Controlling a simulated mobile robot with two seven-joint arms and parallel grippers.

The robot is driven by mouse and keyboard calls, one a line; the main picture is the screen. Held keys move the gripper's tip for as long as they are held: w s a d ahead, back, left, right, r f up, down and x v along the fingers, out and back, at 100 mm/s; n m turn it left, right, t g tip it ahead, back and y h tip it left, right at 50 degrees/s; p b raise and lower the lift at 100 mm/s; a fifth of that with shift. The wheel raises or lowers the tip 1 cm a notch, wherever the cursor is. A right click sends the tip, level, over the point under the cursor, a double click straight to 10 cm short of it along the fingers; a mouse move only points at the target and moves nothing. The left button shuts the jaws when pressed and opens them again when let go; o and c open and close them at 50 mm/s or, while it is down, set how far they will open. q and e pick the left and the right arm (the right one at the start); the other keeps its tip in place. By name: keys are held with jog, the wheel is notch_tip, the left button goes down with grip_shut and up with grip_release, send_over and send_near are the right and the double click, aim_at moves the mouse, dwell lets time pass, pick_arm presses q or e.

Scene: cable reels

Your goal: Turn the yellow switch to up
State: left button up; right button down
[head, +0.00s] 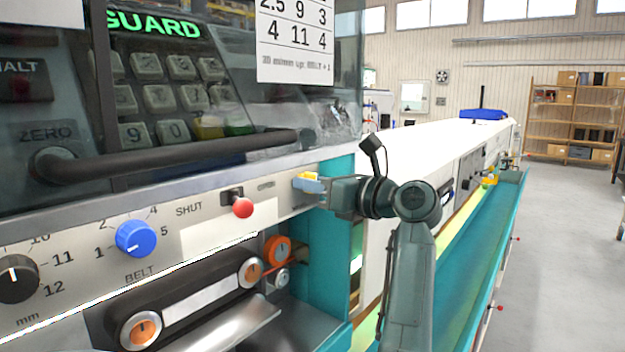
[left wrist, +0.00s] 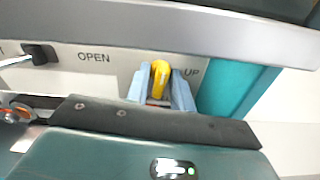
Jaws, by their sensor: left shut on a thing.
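The yellow switch (head: 305,175) sits on the right end of the grey control panel. In the left wrist view the yellow switch (left wrist: 160,72) stands between two pale blue fingertips, with the word UP just to its right. My left gripper (head: 312,184) is shut on the switch, and its fingers (left wrist: 161,92) press it from both sides. The fingers partly cover the switch in the head view, so its exact setting is hard to tell. My right gripper is not in view.
A red-knobbed lever (head: 242,207) by SHUT is left of the switch. Farther left are a blue BELT knob (head: 136,238) and a black knob (head: 17,278). A dark guard handle (head: 180,155) runs above. Orange-centred rollers (head: 278,251) lie below. Open floor is at right.

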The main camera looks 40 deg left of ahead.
pick_arm(q)
jog(key=m+p, duration=0.4)
jog(key=shift+r, duration=0.2)
jog(key=shift+m+p, duration=1.4)
jog(key=shift+p, duration=0.15)
jog(key=m+p, duration=0.2)
jog(key=p, duration=0.1)
jog(key=shift+m+p, duration=0.9)
jog(key=shift+r+m+p, duration=0.1)
jog(key=shift+m+p, duration=0.8)
jog(key=shift+p, duration=0.25)
jog(key=shift+f+m, duration=0.35)
jog(key=shift+m, duration=0.35)
jog(key=shift+d+m+b, duration=0.1)
jog(key=shift+m+b, duration=0.2)
jog(key=shift+m, duration=0.4)
jog(key=o, duration=0.4)
jog(key=shift+c, duration=0.2)
jog(key=o, duration=0.3)
jog(key=shift+r, duration=0.1)
jog(key=o, duration=0.3)
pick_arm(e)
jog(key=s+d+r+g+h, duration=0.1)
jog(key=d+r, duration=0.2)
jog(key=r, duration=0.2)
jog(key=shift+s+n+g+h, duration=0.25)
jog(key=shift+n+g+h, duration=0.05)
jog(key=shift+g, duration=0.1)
